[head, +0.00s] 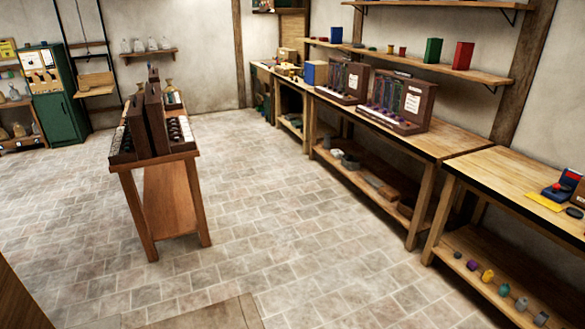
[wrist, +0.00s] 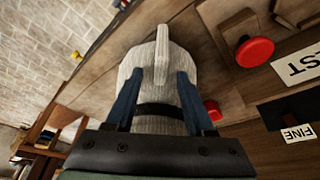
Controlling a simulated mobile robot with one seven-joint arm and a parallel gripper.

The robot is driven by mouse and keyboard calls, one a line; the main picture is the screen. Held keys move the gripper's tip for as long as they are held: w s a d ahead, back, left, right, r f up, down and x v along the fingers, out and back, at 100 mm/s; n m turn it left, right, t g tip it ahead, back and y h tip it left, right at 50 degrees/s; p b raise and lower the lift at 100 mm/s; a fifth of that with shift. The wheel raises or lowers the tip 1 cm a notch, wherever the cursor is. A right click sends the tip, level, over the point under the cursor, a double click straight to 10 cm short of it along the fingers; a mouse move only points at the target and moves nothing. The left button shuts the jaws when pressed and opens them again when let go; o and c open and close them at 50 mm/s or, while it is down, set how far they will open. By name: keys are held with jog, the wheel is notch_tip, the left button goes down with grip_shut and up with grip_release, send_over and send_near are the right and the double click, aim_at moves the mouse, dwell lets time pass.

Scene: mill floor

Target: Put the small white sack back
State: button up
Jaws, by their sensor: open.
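A small whitish sack (wrist: 160,58) with a narrow upright top and a dark band low on its body is in the middle of the wrist view. My gripper (wrist: 158,80) is open, with one dark blue finger on each side of the sack. The fingers overlap its sides in the picture; I cannot tell if they touch it. The sack's lower end is hidden behind the gripper. My gripper does not show in the head view. Several small pale sack-like items stand on a wall shelf (head: 149,54) at the back left of the head view.
In the wrist view, a red knob (wrist: 255,52) on wood and a sign reading FINE (wrist: 298,133) lie right of the sack. In the head view, a rack table (head: 180,158) stands left, a long workbench (head: 430,143) right, and tiled floor (head: 265,190) is clear between.

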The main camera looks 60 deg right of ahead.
jog(key=a+b+v, duration=0.1)
jog(key=v, duration=1.2)
jog(key=w+d+r+t+h+b, duration=0.1)
jog(key=w+d+r+t+h, duration=0.25)
jog(key=w+r, duration=0.9)
jog(key=w+a+r+m+t+h, duration=0.1)
jog(key=w+a+r+t, duration=0.2)
jog(key=w+r, duration=0.3)
jog(key=w+a+r+t+h, duration=0.1)
jog(key=w+a+r+t, duration=0.3)
jog(key=r, duration=0.4)
jog(key=w+a+r+m+t+b, duration=0.1)
jog(key=a+r+t, duration=0.25)
jog(key=r, duration=0.45)
jog(key=w+a+r+t, duration=0.1)
jog(key=a+r+t, duration=0.1)
jog(key=a+r, duration=0.5)
jog(key=s+a+r+t+y, duration=0.2)
jog(key=s+a+r+t, duration=0.2)
jog(key=r, duration=0.4)
jog(key=s+a+r+t+y, duration=0.2)
jog(key=s+a+r+t, duration=0.1)
jog(key=r, duration=0.6)
jog(key=shift+s+a+r+m+t+y+b, duration=0.25)
jog(key=shift+s+a+m+t+y+b, duration=0.15)
jog(key=shift+s+a, duration=0.55)
jog(key=shift+s+d, duration=0.1)
